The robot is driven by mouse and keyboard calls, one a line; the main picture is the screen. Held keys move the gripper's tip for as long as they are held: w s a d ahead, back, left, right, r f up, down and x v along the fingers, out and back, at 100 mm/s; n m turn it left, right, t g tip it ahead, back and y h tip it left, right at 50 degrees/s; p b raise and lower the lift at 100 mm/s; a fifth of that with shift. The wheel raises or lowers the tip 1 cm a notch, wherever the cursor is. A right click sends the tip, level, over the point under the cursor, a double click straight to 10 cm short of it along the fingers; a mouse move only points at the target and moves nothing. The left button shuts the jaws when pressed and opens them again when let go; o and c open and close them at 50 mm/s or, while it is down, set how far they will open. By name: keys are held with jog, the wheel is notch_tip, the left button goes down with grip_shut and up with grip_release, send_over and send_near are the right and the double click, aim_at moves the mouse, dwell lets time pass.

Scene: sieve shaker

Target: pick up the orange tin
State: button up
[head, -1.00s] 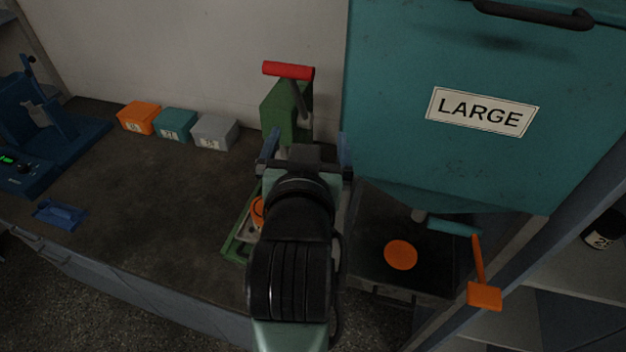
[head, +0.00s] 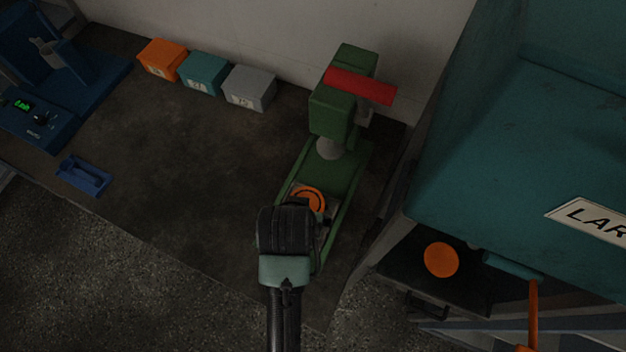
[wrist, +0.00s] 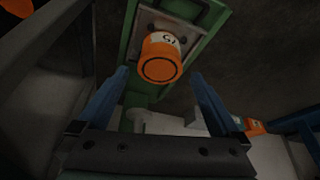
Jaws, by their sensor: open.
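An orange tin (wrist: 161,60) with a white label sits on a plate on the base of a green press. In the head view the tin (head: 312,198) shows as an orange round top, partly covered by my arm. In the wrist view my gripper (wrist: 160,74) is open, its two blue fingers pointing toward the tin with one on each side of the line to it. The fingers are apart from the tin and nothing is between them. In the head view my fingers are hidden behind my wrist.
The green press (head: 331,115) has a red handle (head: 360,86) above and behind the tin. A teal hopper (head: 530,140) stands to the right, with an orange disc (head: 441,260) under it. Orange, teal and grey boxes (head: 205,74) line the wall. The bench's middle is clear.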

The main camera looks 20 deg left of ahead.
jog(key=x, duration=0.6)
jog(key=shift+s+f, duration=0.1)
jog(key=shift+x, duration=3)
jog(key=c, duration=1.1)
